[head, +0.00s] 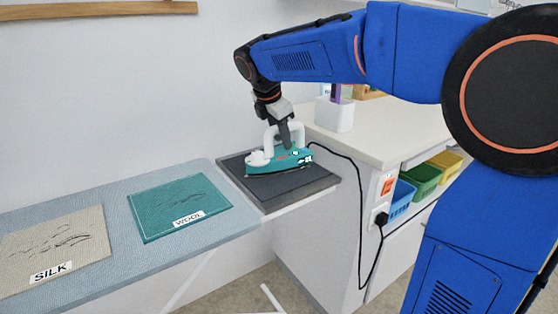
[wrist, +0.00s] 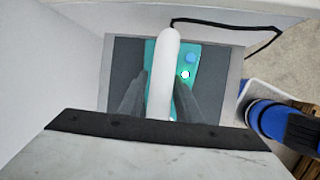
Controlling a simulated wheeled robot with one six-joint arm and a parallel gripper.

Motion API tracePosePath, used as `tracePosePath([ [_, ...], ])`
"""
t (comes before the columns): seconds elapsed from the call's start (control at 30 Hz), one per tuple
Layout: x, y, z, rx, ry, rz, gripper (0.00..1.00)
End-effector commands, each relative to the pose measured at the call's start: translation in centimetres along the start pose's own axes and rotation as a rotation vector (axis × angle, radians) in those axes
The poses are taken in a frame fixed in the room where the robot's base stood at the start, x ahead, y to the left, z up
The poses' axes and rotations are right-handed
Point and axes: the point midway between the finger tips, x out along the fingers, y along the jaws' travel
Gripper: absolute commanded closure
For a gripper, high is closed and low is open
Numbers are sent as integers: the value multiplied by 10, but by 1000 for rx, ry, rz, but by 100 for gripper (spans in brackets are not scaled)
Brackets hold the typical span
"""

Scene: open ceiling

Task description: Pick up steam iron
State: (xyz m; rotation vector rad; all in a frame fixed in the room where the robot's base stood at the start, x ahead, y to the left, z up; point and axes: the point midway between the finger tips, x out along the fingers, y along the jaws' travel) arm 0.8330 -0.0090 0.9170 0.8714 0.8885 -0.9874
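The steam iron (head: 278,160) is teal with a white handle and stands on a dark rest pad (head: 310,182) at the right end of the ironing board. In the wrist view the iron's white handle (wrist: 163,70) runs lengthwise between my two dark fingers. My gripper (head: 287,138) is down at the handle in the head view. In the wrist view my gripper (wrist: 158,90) has a finger on each side of the handle, with the fingers apart. A small gap seems to show beside the handle; the far end of the iron is hidden.
The ironing board (head: 120,197) carries a wool cloth (head: 180,203) and a silk cloth (head: 50,247). A black cord (head: 358,200) runs from the iron to a socket (head: 381,217). A white counter (head: 385,135) with coloured bins (head: 424,180) stands at the right.

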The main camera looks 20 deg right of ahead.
Motion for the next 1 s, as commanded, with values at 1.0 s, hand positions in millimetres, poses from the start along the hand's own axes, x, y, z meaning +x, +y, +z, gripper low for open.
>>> tracePosePath([
  [1.0, 7, 0, 0, 0, 0, 1, 100],
])
